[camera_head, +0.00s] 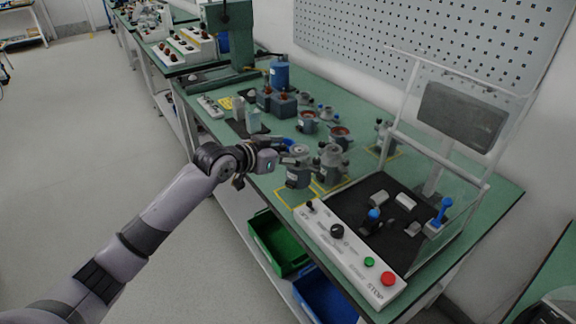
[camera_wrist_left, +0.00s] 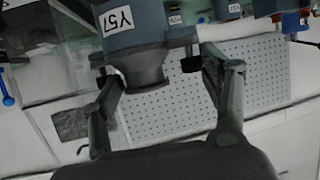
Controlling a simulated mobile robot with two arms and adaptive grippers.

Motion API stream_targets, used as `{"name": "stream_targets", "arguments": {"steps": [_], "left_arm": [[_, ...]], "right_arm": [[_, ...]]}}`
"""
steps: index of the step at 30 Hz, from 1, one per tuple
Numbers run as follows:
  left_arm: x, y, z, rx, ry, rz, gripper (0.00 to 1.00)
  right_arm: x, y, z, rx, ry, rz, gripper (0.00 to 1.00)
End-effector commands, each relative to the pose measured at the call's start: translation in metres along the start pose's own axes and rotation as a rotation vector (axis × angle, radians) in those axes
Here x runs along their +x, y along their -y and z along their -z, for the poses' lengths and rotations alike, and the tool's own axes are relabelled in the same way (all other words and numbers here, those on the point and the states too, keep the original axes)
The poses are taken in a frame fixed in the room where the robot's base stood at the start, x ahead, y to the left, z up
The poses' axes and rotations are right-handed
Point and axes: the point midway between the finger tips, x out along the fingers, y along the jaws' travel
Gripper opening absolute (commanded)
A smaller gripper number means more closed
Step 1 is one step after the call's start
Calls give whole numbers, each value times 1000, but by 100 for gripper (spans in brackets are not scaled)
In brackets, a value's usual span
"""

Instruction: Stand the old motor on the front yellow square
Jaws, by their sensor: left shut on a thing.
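A grey motor (camera_head: 298,172) is at the left gripper's tip in the head view, upright over the front yellow square (camera_head: 284,199) beside the test box; whether its base touches the table I cannot tell. The left wrist view shows a grey-blue motor body (camera_wrist_left: 146,26) with a white label and narrower end between my left fingers. My left gripper (camera_head: 285,150) is shut on this motor, its fingers on either side (camera_wrist_left: 152,75). A second grey motor (camera_head: 332,165) stands close to the right, by another yellow outline. My right gripper is not in view.
A test box with a clear raised cover (camera_head: 412,110), black bed and control panel (camera_head: 345,250) stands to the right. Motors with copper windings (camera_head: 307,122) and a blue container (camera_head: 279,73) are behind. Green (camera_head: 268,240) and blue bins (camera_head: 322,298) sit below the table edge.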

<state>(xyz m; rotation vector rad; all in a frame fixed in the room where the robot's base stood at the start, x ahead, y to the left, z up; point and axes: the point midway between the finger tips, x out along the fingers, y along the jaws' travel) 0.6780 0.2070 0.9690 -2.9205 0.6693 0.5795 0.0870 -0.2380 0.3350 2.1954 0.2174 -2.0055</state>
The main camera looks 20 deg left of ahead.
Motion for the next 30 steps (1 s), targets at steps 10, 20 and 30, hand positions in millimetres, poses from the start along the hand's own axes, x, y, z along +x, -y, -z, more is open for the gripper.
{"name": "stream_targets", "arguments": {"steps": [10,20,30], "left_arm": [[13,0,-29,-1,-6,-1,9],[16,0,-38,1,-9,0,9],[18,0,-44,0,1,0,83]], "right_arm": [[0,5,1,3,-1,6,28],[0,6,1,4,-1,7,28],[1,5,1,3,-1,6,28]]}}
